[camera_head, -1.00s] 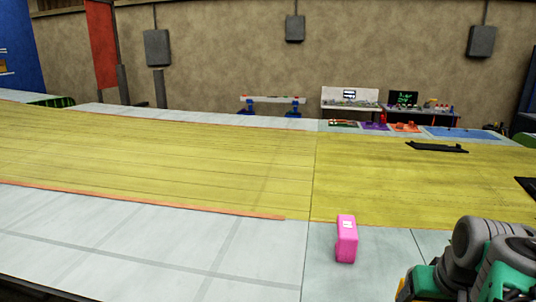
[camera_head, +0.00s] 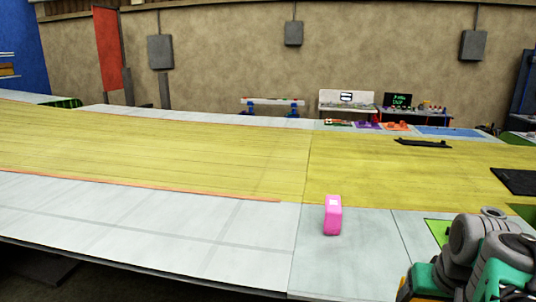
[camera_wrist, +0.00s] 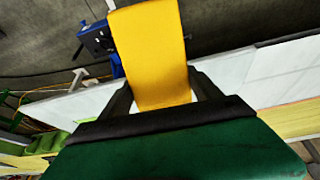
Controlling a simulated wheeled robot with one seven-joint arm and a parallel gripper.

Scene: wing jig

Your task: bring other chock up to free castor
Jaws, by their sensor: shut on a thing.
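My gripper (camera_wrist: 162,98) shows in the wrist view, its two black fingers closed on the sides of a yellow block (camera_wrist: 152,45), which looks like the chock. The block sticks out past the fingers, over dark floor beside a pale panel edge. In the wrist view, a blue stand part (camera_wrist: 98,40) is at the upper left, beyond the block; I cannot tell whether it carries the free castor. In the head view my grey and green arm is at the lower right, and the gripper and block are out of sight.
A large yellow and pale wing surface (camera_head: 150,205) fills the middle of the head view. A pink block (camera_head: 333,215) stands on its near pale strip. A blue-legged trestle (camera_head: 272,105) and benches (camera_head: 348,103) stand along the back wall. Dark floor shows at the near left.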

